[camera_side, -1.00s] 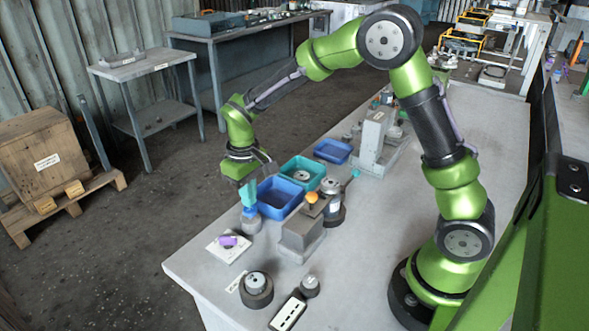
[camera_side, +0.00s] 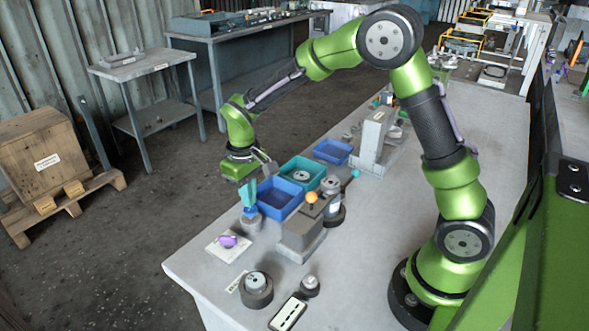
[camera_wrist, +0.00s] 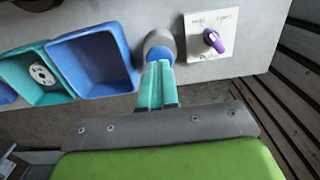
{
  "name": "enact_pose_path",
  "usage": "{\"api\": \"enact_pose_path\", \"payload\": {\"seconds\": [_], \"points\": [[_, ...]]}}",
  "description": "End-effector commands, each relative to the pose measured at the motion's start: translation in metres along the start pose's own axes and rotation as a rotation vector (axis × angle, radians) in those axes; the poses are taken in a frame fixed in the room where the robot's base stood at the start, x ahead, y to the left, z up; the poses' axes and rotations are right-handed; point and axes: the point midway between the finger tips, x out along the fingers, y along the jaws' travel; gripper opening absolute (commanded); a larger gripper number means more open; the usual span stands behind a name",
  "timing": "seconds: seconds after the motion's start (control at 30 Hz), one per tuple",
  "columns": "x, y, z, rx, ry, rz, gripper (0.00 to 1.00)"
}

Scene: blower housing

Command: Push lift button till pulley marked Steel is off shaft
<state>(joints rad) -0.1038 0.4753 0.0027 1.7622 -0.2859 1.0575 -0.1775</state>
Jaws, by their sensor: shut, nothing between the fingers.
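My gripper (camera_side: 249,208) is shut and empty, with its teal fingers pointing down. Its fingertips are at a blue button (camera_wrist: 158,54) on a round grey base (camera_side: 250,223); they seem to touch it, but the wrist view (camera_wrist: 157,66) does not show how far it is pressed. A grey cylindrical unit with a pulley-like disc on top (camera_side: 331,186) stands right of the trays. Another round part with a light disc (camera_side: 256,281) stands at the front. I cannot read "Steel" on any of them.
A white plate with a purple rotary knob (camera_side: 227,241) lies left of the button; it also shows in the wrist view (camera_wrist: 213,40). A blue tray (camera_side: 279,198) and a teal tray (camera_side: 302,172) stand behind.

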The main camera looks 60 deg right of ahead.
Motion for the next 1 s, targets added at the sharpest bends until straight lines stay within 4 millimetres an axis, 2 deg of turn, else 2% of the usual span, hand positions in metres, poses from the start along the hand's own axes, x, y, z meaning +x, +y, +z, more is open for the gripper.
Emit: {"api": "enact_pose_path", "payload": {"seconds": [0.47,1.0], "points": [[0.000,0.000,0.000,0.000,0.000,0.000,0.00],[0.021,0.000,0.000,0.001,-0.002,0.000,0.00]]}}
